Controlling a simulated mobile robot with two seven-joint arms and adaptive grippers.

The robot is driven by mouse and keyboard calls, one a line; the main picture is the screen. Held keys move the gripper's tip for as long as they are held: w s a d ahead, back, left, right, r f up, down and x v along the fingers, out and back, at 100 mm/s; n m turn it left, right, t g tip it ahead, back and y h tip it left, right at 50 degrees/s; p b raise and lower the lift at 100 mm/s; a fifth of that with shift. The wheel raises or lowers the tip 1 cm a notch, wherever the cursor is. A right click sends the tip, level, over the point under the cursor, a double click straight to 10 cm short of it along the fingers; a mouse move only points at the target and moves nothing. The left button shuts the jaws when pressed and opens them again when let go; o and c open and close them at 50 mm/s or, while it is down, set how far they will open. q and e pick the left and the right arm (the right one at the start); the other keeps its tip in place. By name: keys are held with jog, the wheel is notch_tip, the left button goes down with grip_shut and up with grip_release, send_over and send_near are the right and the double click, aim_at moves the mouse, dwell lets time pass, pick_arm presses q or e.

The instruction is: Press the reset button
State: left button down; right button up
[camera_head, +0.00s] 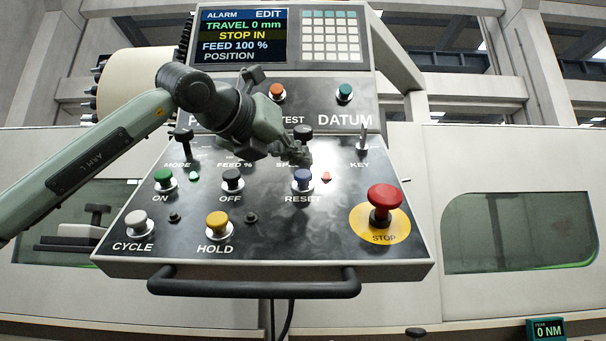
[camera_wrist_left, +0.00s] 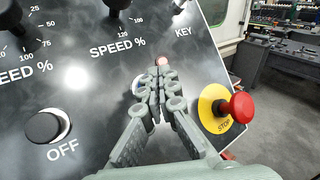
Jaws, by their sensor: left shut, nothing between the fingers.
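The blue RESET button (camera_head: 302,180) sits in a pale collar on the sloped black panel, with its label below it. My left gripper (camera_head: 304,155) comes in from the upper left, shut and empty, its fingertips just above the button in the head view. I cannot tell whether they touch it. In the left wrist view the shut fingers (camera_wrist_left: 158,82) cover most of the button; only a pale edge of its collar (camera_wrist_left: 137,85) shows beside them. My right gripper is not in view.
The red STOP mushroom button (camera_head: 384,198) stands up right of RESET. A small red lamp (camera_head: 326,177) is close beside RESET. The black OFF button (camera_head: 231,180) is to the left. A dark handle bar (camera_head: 254,288) runs along the front. The screen (camera_head: 238,36) reads ALARM.

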pick_arm(q)
jog(key=shift+w+f, duration=0.25)
jog(key=shift+w, duration=0.05)
jog(key=shift+w+f+b, duration=0.35)
jog(key=shift+w, duration=0.1)
dwell(1.0)
jog(key=shift+s+r, duration=0.6)
jog(key=shift+s, duration=0.15)
